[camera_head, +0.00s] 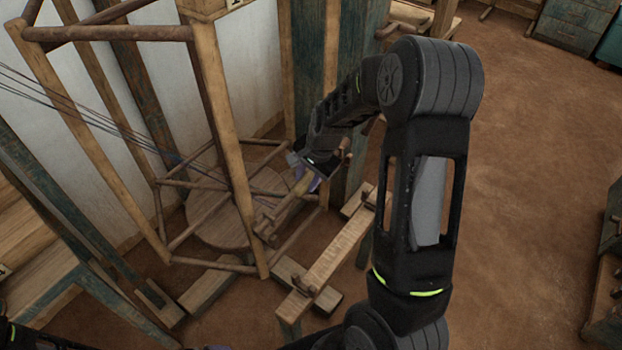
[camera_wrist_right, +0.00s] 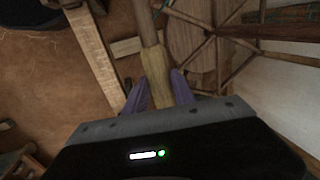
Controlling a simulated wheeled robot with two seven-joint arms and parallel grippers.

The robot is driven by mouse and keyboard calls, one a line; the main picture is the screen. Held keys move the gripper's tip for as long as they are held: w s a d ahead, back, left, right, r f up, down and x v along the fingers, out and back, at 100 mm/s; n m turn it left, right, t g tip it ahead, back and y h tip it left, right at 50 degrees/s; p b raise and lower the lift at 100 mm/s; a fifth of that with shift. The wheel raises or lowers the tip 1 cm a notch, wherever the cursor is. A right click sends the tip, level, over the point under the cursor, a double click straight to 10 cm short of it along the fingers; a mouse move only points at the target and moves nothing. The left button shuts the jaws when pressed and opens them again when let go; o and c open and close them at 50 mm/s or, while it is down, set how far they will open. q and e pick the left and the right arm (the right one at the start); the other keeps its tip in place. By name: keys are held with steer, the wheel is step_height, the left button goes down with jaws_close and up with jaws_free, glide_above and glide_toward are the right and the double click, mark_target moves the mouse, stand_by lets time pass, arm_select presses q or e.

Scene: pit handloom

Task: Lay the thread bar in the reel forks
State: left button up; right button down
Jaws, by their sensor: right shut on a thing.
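My right gripper (camera_head: 306,182) reaches down from the right, beside the big wooden reel frame. Its purple fingers (camera_wrist_right: 160,92) are shut on the thread bar, a pale, thick wooden bar (camera_head: 288,207). The bar also shows in the right wrist view (camera_wrist_right: 153,62), running away from between the fingers. In the head view it slants down and left from the gripper, its lower end near the reel's base. I cannot clearly make out the reel forks. My left gripper does not show.
The reel frame (camera_head: 213,105) has slanted posts and a round wooden disc (camera_head: 215,222) at its base. A low wooden beam (camera_head: 335,245) with short uprights stands right of the bar. Dark threads (camera_head: 100,120) run in from the left. Open earth floor (camera_head: 535,160) lies right.

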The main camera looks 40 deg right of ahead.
steer(key=shift+f+b, duration=1.3)
steer(key=shift+f, duration=0.65)
steer(key=c, duration=1)
jaws_free()
steer(key=shift+o, duration=0.2)
steer(key=shift+r, duration=0.1)
steer(key=v, duration=0.7)
steer(key=shift+r, duration=0.3)
steer(key=shift+s, duration=0.1)
